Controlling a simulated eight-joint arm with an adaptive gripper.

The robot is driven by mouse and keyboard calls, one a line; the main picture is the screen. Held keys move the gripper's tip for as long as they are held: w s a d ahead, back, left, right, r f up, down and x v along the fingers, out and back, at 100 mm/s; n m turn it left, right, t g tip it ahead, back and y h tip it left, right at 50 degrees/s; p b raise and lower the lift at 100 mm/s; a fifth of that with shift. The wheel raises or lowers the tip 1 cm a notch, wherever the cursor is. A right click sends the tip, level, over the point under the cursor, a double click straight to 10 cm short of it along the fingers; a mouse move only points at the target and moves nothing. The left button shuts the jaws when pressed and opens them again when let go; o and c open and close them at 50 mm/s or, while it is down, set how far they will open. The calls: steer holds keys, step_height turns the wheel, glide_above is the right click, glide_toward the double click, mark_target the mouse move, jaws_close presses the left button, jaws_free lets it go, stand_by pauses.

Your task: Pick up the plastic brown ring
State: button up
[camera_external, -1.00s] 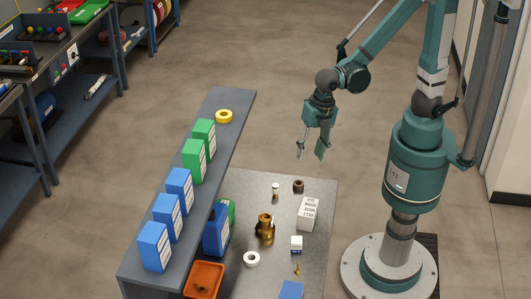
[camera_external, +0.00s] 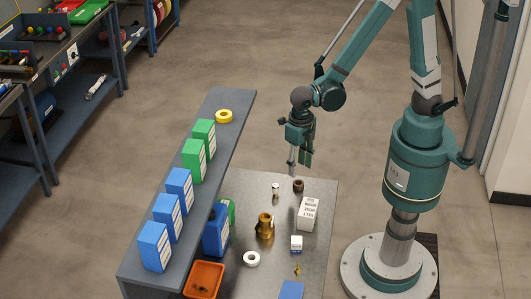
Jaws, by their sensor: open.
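The brown ring (camera_external: 298,185) is small and dark brown, and stands near the far end of the lower grey table, left of my arm's base. My gripper (camera_external: 299,170) hangs from the arm just above and behind the ring, fingers pointing down. The fingers look apart and nothing shows between them. From this angle I cannot tell the exact gap between fingertips and ring, but the ring is in plain view.
A small white-capped bottle (camera_external: 275,190) stands just left of the ring, and a white box (camera_external: 308,213) just in front. A brass fitting (camera_external: 265,226) and a white ring (camera_external: 252,259) are nearer. The raised shelf (camera_external: 226,143) with several boxes runs along the left.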

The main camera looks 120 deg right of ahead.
mark_target(298, 180)
steer(key=shift+f, duration=0.1)
steer(key=shift+f, duration=1.2)
steer(key=shift+f, duration=0.15)
steer(key=shift+a+f+b, duration=0.1)
steer(key=shift+f+b, duration=0.25)
steer(key=shift+f, duration=2.1)
steer(key=c, duration=0.9)
